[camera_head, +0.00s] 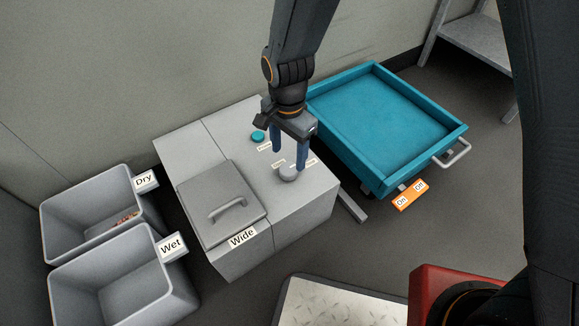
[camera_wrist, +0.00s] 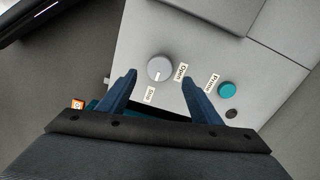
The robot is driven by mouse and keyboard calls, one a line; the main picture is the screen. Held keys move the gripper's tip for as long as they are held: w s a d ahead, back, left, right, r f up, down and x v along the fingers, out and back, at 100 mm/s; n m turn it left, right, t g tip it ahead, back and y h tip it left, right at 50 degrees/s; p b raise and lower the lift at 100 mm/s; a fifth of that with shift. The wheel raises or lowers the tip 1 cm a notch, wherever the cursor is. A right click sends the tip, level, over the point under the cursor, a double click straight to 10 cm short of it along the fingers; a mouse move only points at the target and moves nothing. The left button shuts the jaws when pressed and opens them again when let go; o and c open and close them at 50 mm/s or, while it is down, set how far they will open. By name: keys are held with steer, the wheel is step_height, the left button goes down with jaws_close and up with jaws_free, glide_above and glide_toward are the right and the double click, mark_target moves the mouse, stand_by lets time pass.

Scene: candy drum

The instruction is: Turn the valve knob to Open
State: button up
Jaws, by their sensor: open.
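The valve knob (camera_head: 288,174) is a round grey dial on top of the grey cabinet (camera_head: 309,202). In the wrist view the knob (camera_wrist: 160,66) has a white mark pointing down toward a small label (camera_wrist: 150,95) that is hard to read. The Open label (camera_wrist: 181,73) lies to the knob's right. My gripper (camera_head: 290,160) points down over the cabinet, its two blue fingers apart and nothing between them. In the wrist view the gripper (camera_wrist: 160,79) has one fingertip on each side, slightly below the knob's middle. I cannot tell the remaining height or any contact.
A teal button (camera_head: 258,136) with a Prime label sits behind the knob. A handled lid (camera_head: 222,203) marked Wide is to the left. Dry (camera_head: 88,187) and Wet (camera_head: 119,258) bins stand further left. A teal tray cart (camera_head: 441,140) and an orange On/Off tag (camera_head: 410,195) are right.

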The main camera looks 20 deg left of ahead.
mark_target(289, 168)
step_height(289, 168, down, 6)
steer(key=b, duration=0.2)
steer(key=shift+f+b, duration=0.1)
steer(key=shift+b, duration=0.3)
steer(key=c, duration=1.1)
